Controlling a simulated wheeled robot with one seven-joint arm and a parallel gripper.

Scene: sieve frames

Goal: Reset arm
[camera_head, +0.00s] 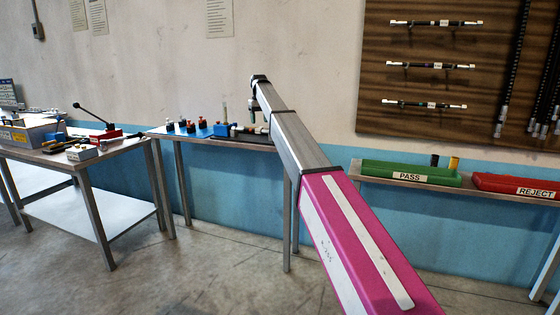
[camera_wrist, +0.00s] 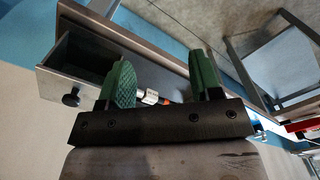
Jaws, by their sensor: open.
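My gripper (camera_wrist: 163,77) shows in the wrist view with its two green ribbed fingers apart. A small silver and orange piece (camera_wrist: 150,97) shows beyond the gap between them; I cannot tell what it is or how far off it lies. In the head view my arm reaches forward to the far bench (camera_head: 160,132), with its end above the right part of that bench. The fingers are too small and partly hidden to make out there.
An open metal-walled box (camera_wrist: 62,88) lies left of the fingers in the wrist view. The far bench holds a blue mat (camera_head: 180,131) with small bottles. A green PASS tray (camera_head: 440,177) and red REJECT tray (camera_head: 490,182) stand right. A cluttered table (camera_head: 98,153) stands left.

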